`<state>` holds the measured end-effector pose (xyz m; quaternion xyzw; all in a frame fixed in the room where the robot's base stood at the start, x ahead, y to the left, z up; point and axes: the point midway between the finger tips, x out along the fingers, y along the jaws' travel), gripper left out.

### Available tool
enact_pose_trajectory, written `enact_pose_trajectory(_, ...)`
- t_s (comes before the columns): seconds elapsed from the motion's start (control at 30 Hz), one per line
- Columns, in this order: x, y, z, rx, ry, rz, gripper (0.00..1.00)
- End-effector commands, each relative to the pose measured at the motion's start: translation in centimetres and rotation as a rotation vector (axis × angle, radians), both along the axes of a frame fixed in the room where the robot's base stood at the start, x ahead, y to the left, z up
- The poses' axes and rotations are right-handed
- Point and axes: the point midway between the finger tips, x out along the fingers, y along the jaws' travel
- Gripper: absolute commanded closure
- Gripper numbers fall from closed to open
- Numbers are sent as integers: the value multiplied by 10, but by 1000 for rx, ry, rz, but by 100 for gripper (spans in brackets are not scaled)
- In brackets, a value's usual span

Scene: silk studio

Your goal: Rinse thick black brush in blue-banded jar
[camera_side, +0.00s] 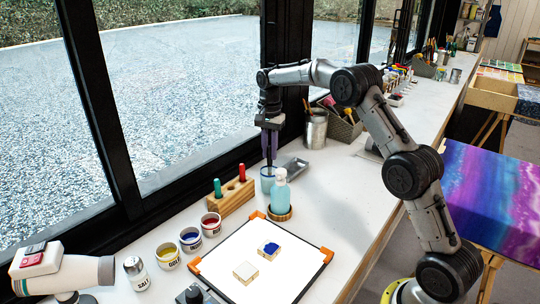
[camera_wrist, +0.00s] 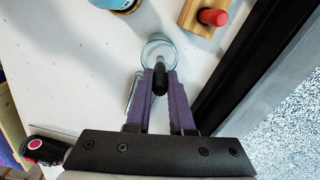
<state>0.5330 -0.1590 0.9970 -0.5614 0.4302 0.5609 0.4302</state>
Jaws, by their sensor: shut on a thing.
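My gripper (camera_side: 270,162) points down over the blue-banded jar (camera_side: 267,183), its purple fingers close to the rim. In the wrist view, my gripper (camera_wrist: 160,76) is shut on the thick black brush (camera_wrist: 160,82), whose dark handle shows between the fingers. The brush's lower end points at the round mouth of the jar (camera_wrist: 150,48). In the side view the fingers hide most of the brush. I cannot tell how deep its tip sits in the jar.
A teal bottle (camera_side: 281,197) stands close beside the jar. A wooden block (camera_side: 231,199) holds a green and a red brush. Paint pots (camera_side: 190,239) and a white board (camera_side: 235,275) with two small tiles lie nearer. A grey tray (camera_side: 293,167) and a metal can (camera_side: 315,130) are behind.

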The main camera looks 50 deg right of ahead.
Motion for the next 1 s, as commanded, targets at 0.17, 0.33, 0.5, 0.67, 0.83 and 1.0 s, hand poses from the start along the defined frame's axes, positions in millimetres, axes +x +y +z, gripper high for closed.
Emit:
enact_pose_trajectory(0.17,0,1,13,0,-2,0,100)
enact_pose_trajectory(0.33,-1,2,24,-1,-1,0,100)
enact_pose_trajectory(0.5,-1,3,36,0,-2,0,100)
enact_pose_trajectory(0.67,-2,4,46,0,-2,0,100)
enact_pose_trajectory(0.83,-3,5,53,0,0,0,100)
enact_pose_trajectory(1.0,-3,5,55,0,0,0,100)
